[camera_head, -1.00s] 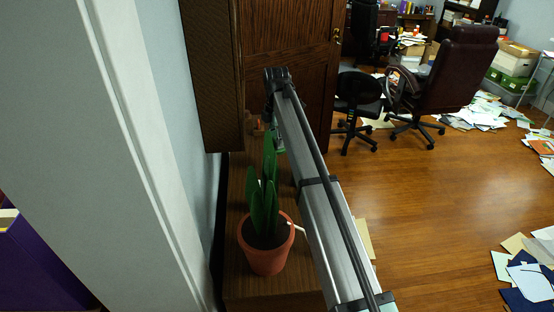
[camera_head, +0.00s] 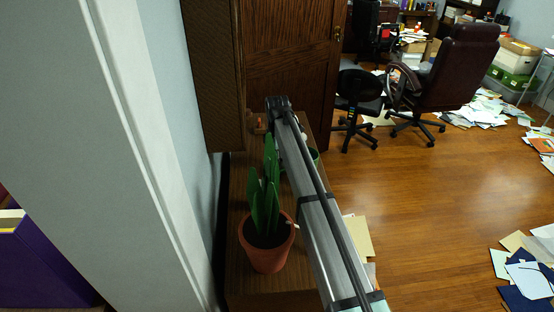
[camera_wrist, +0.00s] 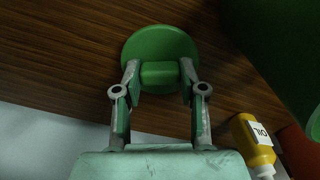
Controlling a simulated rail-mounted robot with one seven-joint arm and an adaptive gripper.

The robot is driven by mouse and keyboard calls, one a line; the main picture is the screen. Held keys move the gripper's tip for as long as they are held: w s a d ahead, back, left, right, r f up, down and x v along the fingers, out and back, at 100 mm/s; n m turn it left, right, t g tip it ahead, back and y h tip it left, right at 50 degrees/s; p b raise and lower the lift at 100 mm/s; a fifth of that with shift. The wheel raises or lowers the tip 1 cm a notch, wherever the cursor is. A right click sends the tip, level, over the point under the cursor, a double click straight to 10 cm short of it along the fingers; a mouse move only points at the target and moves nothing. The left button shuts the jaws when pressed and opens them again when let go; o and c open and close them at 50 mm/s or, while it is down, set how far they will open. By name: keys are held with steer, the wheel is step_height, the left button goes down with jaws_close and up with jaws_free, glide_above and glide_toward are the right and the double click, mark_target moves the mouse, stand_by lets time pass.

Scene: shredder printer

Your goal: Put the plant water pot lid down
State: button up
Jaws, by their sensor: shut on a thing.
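The green round lid (camera_wrist: 160,48) with a block-shaped knob is in the upper middle of the wrist view. My gripper (camera_wrist: 160,74) is shut on the knob, one finger on each side. The lid is over the dark wooden cabinet top; I cannot tell if it touches the wood. A large green body (camera_wrist: 275,40), likely the water pot, stands at the right of the wrist view, apart from the lid. In the head view a bit of green (camera_head: 314,157) shows beside my arm, which hides most of it and my gripper.
A yellow oil bottle (camera_wrist: 252,140) stands at the lower right of the wrist view, beside a reddish thing (camera_wrist: 297,152). A potted plant (camera_head: 267,245) stands on the near part of the cabinet top (camera_head: 262,290). A wall borders the cabinet on the left.

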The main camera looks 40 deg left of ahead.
steer(key=shift+f, duration=0.15)
steer(key=o, duration=0.8)
steer(key=shift+o, duration=0.2)
step_height(320, 180, up, 12)
steer(key=b, duration=0.2)
steer(key=shift+r, duration=0.2)
